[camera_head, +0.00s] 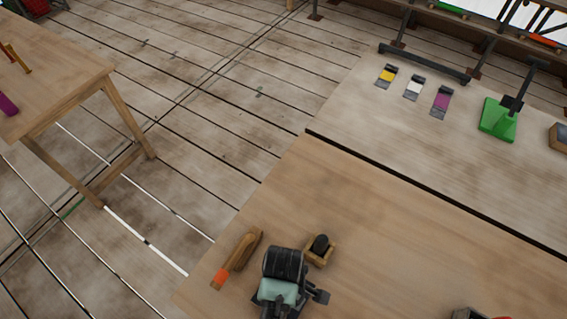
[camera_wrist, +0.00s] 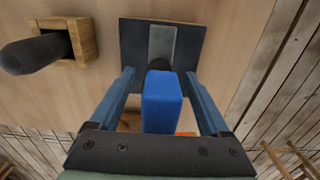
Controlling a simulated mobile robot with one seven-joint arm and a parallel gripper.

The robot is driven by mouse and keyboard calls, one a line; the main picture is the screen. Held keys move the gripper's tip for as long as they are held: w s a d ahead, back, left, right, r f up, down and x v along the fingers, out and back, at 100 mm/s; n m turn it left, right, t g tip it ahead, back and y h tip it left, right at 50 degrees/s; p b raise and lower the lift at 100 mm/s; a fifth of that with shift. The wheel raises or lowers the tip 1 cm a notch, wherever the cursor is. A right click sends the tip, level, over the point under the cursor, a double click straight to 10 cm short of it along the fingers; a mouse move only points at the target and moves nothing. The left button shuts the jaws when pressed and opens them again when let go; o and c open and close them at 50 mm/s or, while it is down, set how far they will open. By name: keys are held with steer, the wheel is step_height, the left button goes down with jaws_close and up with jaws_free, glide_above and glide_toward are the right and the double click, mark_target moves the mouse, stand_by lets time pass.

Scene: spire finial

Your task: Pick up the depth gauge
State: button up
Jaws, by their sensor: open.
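No label shows which thing is the depth gauge. A blue block (camera_wrist: 162,103) with a dark rounded part at its far end stands between the fingers of my gripper (camera_wrist: 160,73) in the wrist view. My gripper is open, with a visible gap between the block and each finger. Beyond it is a dark square plate (camera_wrist: 198,45) with a grey strip (camera_wrist: 162,45). In the head view my arm end (camera_head: 283,280) hides the block and plate.
A small wooden block with a black knob (camera_head: 320,246) stands close to my gripper; its wooden body also shows in the wrist view (camera_wrist: 83,40). A wooden tool with an orange end (camera_head: 238,257) lies left. A green stand (camera_head: 499,118) and several coloured tags are farther back.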

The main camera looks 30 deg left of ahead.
jaws_close()
steer(key=shift+r, duration=0.1)
stand_by(0.3)
